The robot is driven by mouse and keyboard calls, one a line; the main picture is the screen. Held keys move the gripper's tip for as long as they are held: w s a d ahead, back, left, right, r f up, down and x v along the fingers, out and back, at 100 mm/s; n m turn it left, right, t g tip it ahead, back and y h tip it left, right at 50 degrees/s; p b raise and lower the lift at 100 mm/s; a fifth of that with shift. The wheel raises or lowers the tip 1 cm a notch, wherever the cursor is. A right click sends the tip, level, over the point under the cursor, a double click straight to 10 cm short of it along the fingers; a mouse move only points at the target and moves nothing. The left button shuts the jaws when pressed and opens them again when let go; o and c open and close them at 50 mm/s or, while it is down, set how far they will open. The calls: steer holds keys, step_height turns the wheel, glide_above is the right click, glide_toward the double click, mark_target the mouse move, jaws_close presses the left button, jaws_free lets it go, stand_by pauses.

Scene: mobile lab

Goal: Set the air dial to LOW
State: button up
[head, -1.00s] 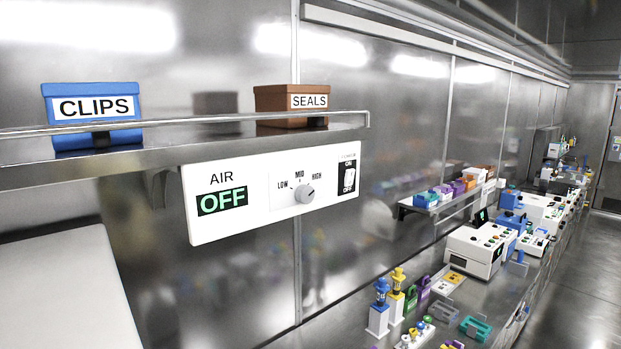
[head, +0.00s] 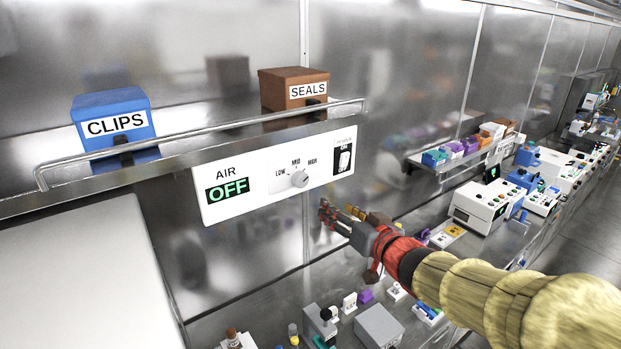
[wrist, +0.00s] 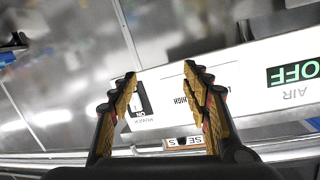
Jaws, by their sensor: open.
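The air dial (head: 300,179) is a round grey-white knob on a white panel (head: 240,205) under the shelf. LOW, MID and HIGH are printed around it; I cannot tell where its pointer stands. The panel's display (head: 228,190) reads OFF. A switch (head: 344,160) sits right of the dial and also shows in the wrist view (wrist: 139,100). My gripper (head: 328,213) is below and right of the dial, apart from the panel. In the wrist view my gripper (wrist: 160,72) has its fingers spread with nothing between them. The dial is not clearly visible there, likely hidden by the right finger.
A railed shelf above the panel holds a blue CLIPS box (head: 112,118) and a brown SEALS box (head: 292,88). The rail (head: 215,141) runs along its front. Instruments and a grey box (head: 379,326) stand on the bench below. A pale surface (head: 85,270) lies at lower left.

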mark_target(303, 182)
steer(key=s+a+r+y, duration=0.2)
steer(key=a+r+y, duration=0.1)
steer(key=a+r, duration=0.15)
steer(key=x, duration=0.5)
steer(key=p+x, duration=0.1)
steer(key=x, duration=0.1)
steer(key=shift+w+r, duration=0.35)
steer(key=shift+w, duration=0.05)
steer(key=shift+c, duration=1)
steer(key=c, duration=1)
steer(key=shift+o, duration=0.2)
